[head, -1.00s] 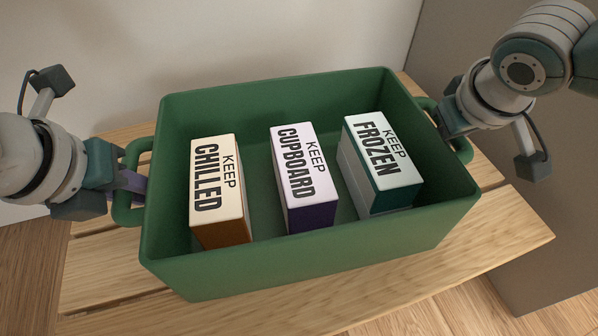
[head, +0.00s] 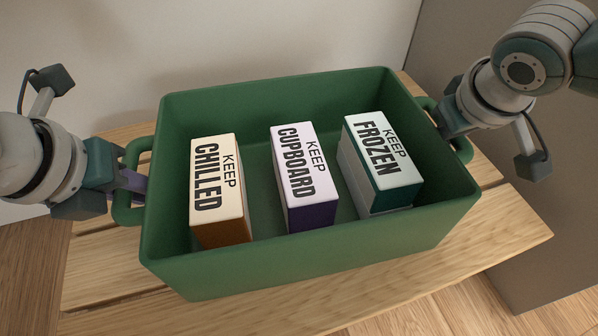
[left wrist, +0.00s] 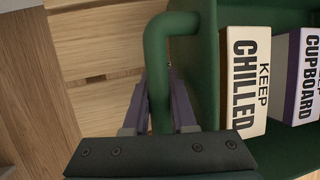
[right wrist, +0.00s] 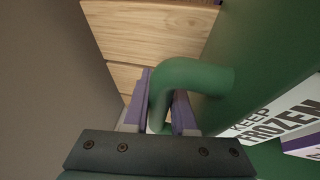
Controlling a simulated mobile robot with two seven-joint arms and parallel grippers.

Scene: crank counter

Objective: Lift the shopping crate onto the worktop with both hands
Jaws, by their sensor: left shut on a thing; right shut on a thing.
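The green shopping crate (head: 310,265) is in the middle of the head view, upright over a slatted wooden bench. It holds three boxes: KEEP CHILLED (head: 218,190), KEEP CUPBOARD (head: 303,178) and KEEP FROZEN (head: 381,162). My left gripper (head: 133,183) is shut on the crate's left handle (left wrist: 157,70), with purple fingers on both sides of the bar. My right gripper (head: 450,122) is shut on the right handle (right wrist: 190,76); its fingers flank the bar in the right wrist view. The crate hides its underside, so any gap above the bench is hard to judge.
The wooden bench (head: 500,238) shows around the crate. A pale wall (head: 250,35) stands behind, and a grey-brown panel (head: 545,215) stands at the right. Wood floor shows at the lower left and lower right.

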